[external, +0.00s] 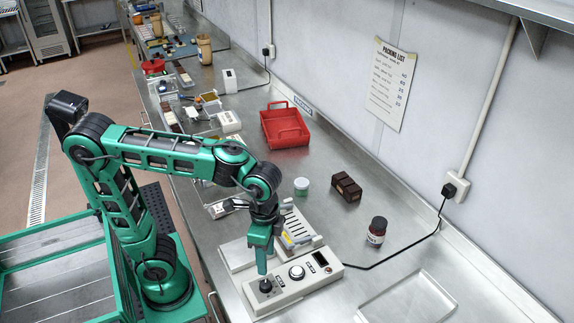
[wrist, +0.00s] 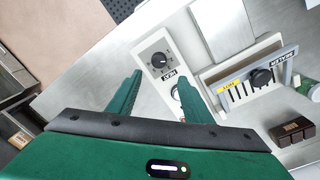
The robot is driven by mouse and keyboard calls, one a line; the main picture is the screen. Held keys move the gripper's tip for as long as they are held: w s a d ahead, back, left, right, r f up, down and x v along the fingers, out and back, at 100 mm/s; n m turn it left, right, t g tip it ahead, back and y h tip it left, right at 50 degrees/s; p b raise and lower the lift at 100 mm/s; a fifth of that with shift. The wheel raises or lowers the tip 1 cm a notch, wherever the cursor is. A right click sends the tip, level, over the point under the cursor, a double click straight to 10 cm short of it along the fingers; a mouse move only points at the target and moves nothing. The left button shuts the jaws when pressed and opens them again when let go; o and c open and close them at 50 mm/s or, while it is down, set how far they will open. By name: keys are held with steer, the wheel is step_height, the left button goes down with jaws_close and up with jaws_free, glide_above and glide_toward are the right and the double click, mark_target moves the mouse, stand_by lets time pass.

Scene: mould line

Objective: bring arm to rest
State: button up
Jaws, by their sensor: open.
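My gripper (external: 264,268) points down over the near end of a pale control unit (external: 328,275) on the steel bench. In the wrist view my gripper (wrist: 160,83) is open, its two green fingers apart with nothing held between them. A black knob (wrist: 162,60) on the unit shows just beyond the fingertips. It also shows below the gripper in the external view (external: 265,286); I cannot tell whether the fingers touch it. A round dial (external: 297,271) sits beside it, partly hidden by a finger in the wrist view.
A red tray (external: 285,128) lies farther back. A clear tray (external: 412,300) lies front right.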

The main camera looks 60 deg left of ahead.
steer(key=shift+n+y, duration=0.3)
steer(key=shift+n, duration=0.6)
steer(key=s+a+f, duration=1.1)
steer(key=a+f, duration=0.1)
steer(key=shift+s+a+f, duration=0.15)
steer(key=shift+s+a, duration=0.1)
steer(key=shift+s, duration=0.15)
steer(key=shift+w+d+f, duration=0.1)
steer(key=shift+w+f, duration=0.2)
steer(key=shift+w, duration=0.45)
steer(key=shift+s+r, duration=0.1)
steer(key=shift+s, duration=0.05)
